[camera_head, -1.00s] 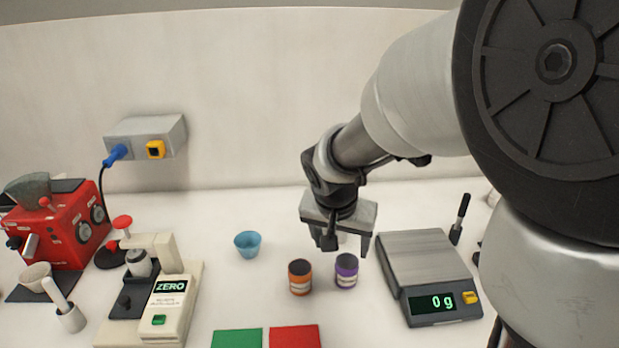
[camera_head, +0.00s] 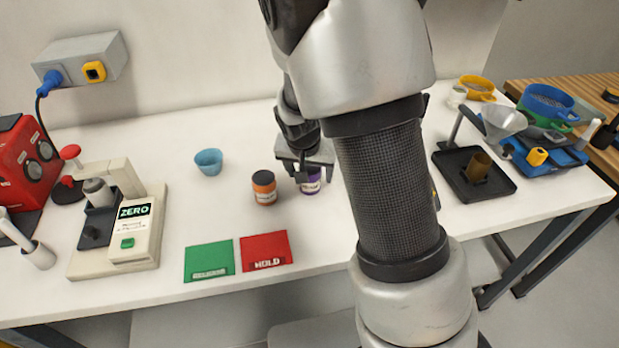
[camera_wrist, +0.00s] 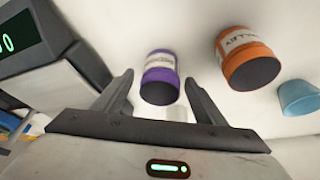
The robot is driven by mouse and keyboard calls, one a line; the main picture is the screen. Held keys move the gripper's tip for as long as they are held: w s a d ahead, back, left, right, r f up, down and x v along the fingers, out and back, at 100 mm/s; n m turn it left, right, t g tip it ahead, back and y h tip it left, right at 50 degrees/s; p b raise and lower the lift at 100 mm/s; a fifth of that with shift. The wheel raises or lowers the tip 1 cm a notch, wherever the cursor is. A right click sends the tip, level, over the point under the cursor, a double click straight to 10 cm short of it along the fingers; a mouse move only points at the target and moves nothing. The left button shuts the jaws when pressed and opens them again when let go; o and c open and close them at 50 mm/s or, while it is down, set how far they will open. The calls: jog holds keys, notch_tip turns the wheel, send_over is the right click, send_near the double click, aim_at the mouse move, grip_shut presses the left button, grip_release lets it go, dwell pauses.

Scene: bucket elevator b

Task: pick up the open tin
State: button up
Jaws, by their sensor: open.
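A purple tin (camera_head: 311,187) with a white label stands on the white table, partly hidden by my gripper in the head view. In the wrist view the purple tin (camera_wrist: 160,78) shows a dark round top between my finger tips. An orange tin (camera_head: 264,187) with a white label stands close to its left; it also shows a dark top in the wrist view (camera_wrist: 252,62). I cannot tell which top is open. My gripper (camera_head: 305,168) is open and empty, near the purple tin.
A blue cup (camera_head: 208,162) stands left of the tins. A green mat (camera_head: 209,259) and a red mat (camera_head: 266,249) lie in front. A cream device reading ZERO (camera_head: 135,225) stands at left. My arm hides the scale, whose dark edge (camera_wrist: 25,45) shows in the wrist view.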

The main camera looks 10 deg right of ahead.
jog(key=shift+x, duration=0.9)
jog(key=shift+c, duration=0.4)
jog(key=c, duration=1.5)
jog(key=shift+r, duration=0.15)
notch_tip(320, 180, up, 10)
jog(key=shift+f+p, duration=0.1)
jog(key=shift+p, duration=0.3)
